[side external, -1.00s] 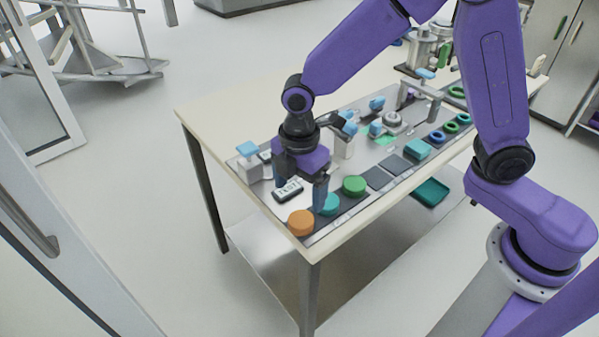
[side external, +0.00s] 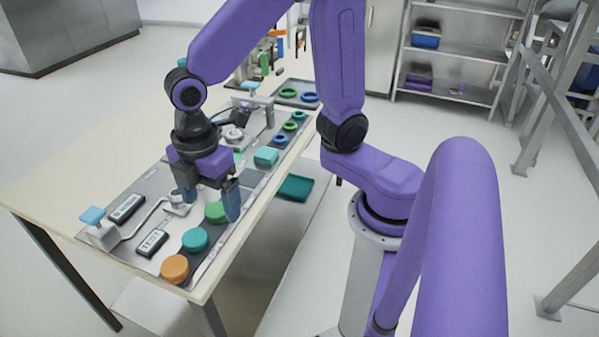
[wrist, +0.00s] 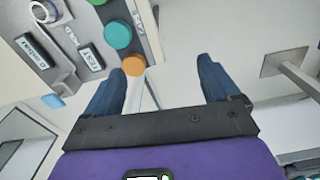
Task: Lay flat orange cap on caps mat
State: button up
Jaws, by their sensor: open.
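The orange cap (side external: 175,268) lies flat at the near end of the dark caps mat (side external: 207,268). A teal cap (side external: 195,239) and a green cap (side external: 217,211) sit in line behind it on the same strip. My gripper (side external: 211,206) is open and empty, pointing down. In the side view its fingers appear around and above the green cap, which they partly hide; I cannot tell the exact height.
A label block reading TEST (side external: 152,243) and another dark label block (side external: 126,208) lie left of the caps. A blue-topped clamp with a bent rod (side external: 93,215) stands at the left. A teal block (side external: 266,156) and colored rings (side external: 290,126) sit farther back. The front left tabletop is bare.

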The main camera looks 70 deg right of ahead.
jog(key=s+d+r+m, duration=0.1)
jog(key=s+d+m, duration=0.3)
jog(key=s+d, duration=0.6)
jog(key=s, duration=0.2)
jog(key=shift+s+d, duration=0.35)
jog(key=shift+s, duration=0.05)
dwell(0.5)
